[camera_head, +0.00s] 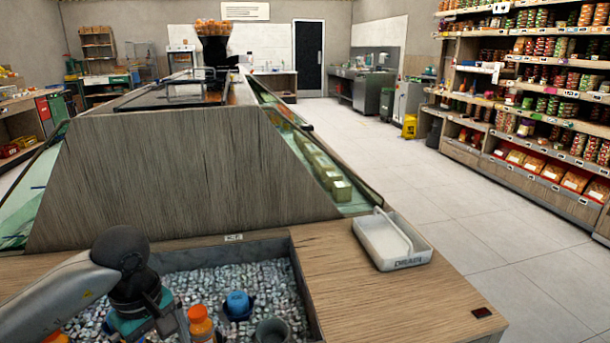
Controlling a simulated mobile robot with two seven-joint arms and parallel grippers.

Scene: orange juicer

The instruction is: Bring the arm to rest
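My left arm comes in from the left edge, low in the view. Its black wrist and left gripper (168,318) are over the ice bin (305,285), pointing down. An orange-capped bottle (201,325) is just right of the gripper, cut off by the bottom edge. I cannot tell whether the fingers touch it or how far they are open. Another orange cap (55,337) shows at the bottom left, partly hidden by my arm. My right gripper is not in view.
A white tray (392,240) sits on the wooden counter (385,305) to the right. A tall wood-panelled display counter (180,180) rises behind the bin. The aisle floor at right is clear.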

